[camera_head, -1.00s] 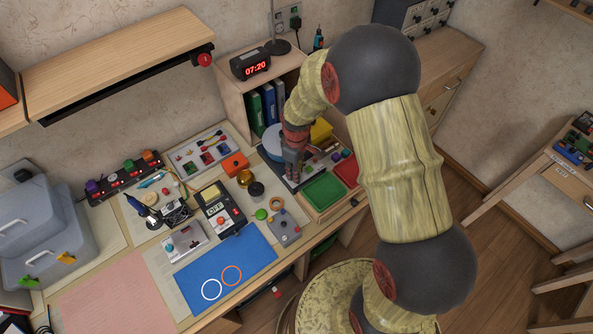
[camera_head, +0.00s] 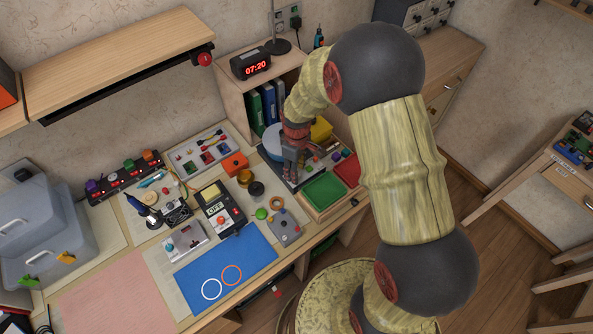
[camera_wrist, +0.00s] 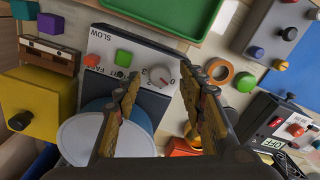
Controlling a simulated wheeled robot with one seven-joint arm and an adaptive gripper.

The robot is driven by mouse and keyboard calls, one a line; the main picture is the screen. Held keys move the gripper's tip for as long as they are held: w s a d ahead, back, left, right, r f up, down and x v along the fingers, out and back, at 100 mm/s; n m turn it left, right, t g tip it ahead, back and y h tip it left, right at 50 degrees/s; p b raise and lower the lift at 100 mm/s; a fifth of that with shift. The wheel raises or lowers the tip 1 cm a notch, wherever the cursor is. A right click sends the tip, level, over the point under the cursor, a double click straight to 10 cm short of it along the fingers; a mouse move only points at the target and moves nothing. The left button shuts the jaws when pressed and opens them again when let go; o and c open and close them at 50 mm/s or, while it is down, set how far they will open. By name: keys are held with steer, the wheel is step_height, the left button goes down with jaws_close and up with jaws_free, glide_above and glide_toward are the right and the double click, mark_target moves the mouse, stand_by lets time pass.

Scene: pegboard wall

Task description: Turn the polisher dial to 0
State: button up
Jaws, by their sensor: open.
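The polisher's grey dial (camera_wrist: 160,76) sits on a white panel (camera_wrist: 118,45) marked SLOW, FAST and 0 in the wrist view. A small red mark shows on the dial; its exact setting is hard to read. The polisher's round disc (camera_wrist: 92,138) lies below the panel, partly behind a finger; it also shows in the head view (camera_head: 272,136). My gripper (camera_wrist: 163,78) is open, its fingertips on either side of the dial. I cannot tell whether they touch it. In the head view my gripper (camera_head: 292,172) is over the polisher and hides the dial.
A green tray (camera_head: 325,192) and a red tray (camera_head: 347,168) lie right of the polisher. An orange ring (camera_wrist: 219,71) is close to my right finger. A blue mat (camera_head: 225,268) lies left of the front edge.

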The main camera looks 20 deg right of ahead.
step_height(320, 180, up, 11)
stand_by(0.4)
stand_by(0.4)
step_height(320, 180, up, 2)
steer(key=m, duration=0.4)
glide_above(299, 184)
steer(key=s, duration=0.4)
steer(key=s+r+m+t, duration=0.2)
steer(key=s+r, duration=0.5)
steer(key=r, duration=0.3)
steer(key=s+r+m+t, duration=0.2)
steer(key=s+r+t, duration=0.1)
steer(key=s+r, duration=0.5)
step_height(299, 184, up, 2)
steer(key=shift+t, duration=0.3)
